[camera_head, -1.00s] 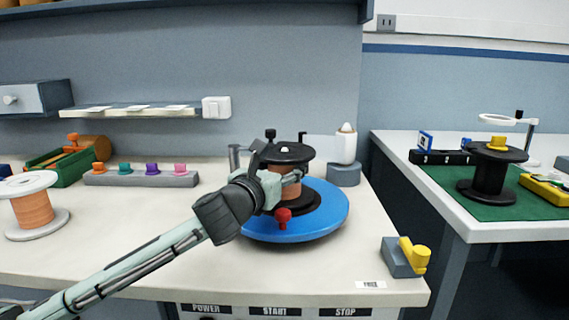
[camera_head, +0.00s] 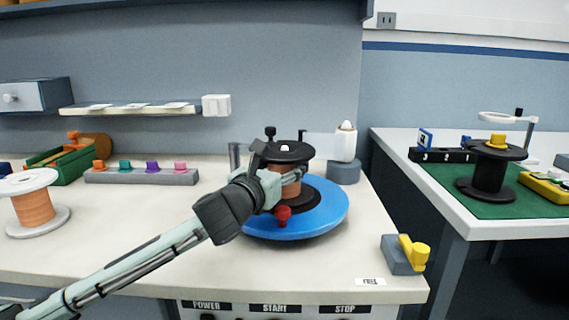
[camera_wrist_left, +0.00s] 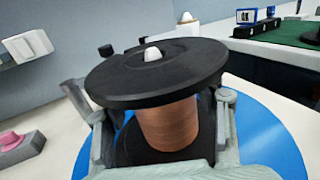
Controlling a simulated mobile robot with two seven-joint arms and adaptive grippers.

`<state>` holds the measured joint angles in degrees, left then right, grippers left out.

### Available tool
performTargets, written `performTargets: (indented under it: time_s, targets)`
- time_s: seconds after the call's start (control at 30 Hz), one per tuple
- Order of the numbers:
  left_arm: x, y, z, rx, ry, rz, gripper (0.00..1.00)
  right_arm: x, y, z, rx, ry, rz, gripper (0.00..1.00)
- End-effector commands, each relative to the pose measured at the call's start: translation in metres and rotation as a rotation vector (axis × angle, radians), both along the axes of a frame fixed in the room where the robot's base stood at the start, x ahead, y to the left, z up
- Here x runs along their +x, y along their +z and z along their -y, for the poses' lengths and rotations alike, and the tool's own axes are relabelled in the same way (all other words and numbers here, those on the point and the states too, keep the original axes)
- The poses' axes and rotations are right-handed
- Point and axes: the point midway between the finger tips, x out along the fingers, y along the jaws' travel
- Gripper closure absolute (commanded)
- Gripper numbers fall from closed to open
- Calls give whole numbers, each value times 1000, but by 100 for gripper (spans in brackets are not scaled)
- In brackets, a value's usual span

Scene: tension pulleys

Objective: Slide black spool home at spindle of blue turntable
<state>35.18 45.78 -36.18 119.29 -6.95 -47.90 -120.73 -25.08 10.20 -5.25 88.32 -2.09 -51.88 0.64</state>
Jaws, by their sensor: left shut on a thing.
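The black spool (camera_head: 287,152), with copper-coloured winding, stands over the middle of the blue turntable (camera_head: 325,218). In the left wrist view the black spool (camera_wrist_left: 160,75) shows its top flange, with a pale spindle tip (camera_wrist_left: 152,54) poking through the centre hole. The blue turntable (camera_wrist_left: 262,140) shows below it. My left gripper (camera_head: 283,188) is shut on the spool's wound middle, with fingers on both sides of it in the left wrist view (camera_wrist_left: 165,120). Whether the lower flange sits fully on the turntable is hard to tell. My right gripper is not in view.
A red knob (camera_head: 283,214) stands at the turntable's front. A white bottle (camera_head: 345,142) on a grey block is behind it. A yellow-handled switch (camera_head: 412,254) is at the right front. A white spool (camera_head: 32,205) stands far left. A second table holds another black spool (camera_head: 490,170).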

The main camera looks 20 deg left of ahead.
Motion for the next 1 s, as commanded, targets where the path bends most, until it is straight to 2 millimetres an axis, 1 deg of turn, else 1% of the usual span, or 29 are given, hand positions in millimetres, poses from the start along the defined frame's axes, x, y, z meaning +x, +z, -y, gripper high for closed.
performTargets:
  time_s: [0.03,0.07,0.1,0.27,0.47,0.5,0.57,0.67,0.77,1.0]
  targets:
    - [0,-7,1,1,-2,-13,100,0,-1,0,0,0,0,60]
    - [0,-7,1,0,-2,-13,100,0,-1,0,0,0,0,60]
    - [0,-7,1,2,-2,-14,37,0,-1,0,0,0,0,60]
    - [0,-6,1,0,-2,-11,18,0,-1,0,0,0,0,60]
    - [0,-4,1,1,-1,-8,18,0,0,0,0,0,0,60]
    - [0,-8,1,1,-1,-15,18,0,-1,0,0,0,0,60]
    - [-1,-7,1,1,-1,-14,18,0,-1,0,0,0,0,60]
    - [-6,-6,0,1,-1,-12,18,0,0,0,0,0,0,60]
    - [-20,-6,-2,3,-2,-12,18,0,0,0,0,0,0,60]
    - [-71,-6,-8,4,-2,-13,18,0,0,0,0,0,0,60]
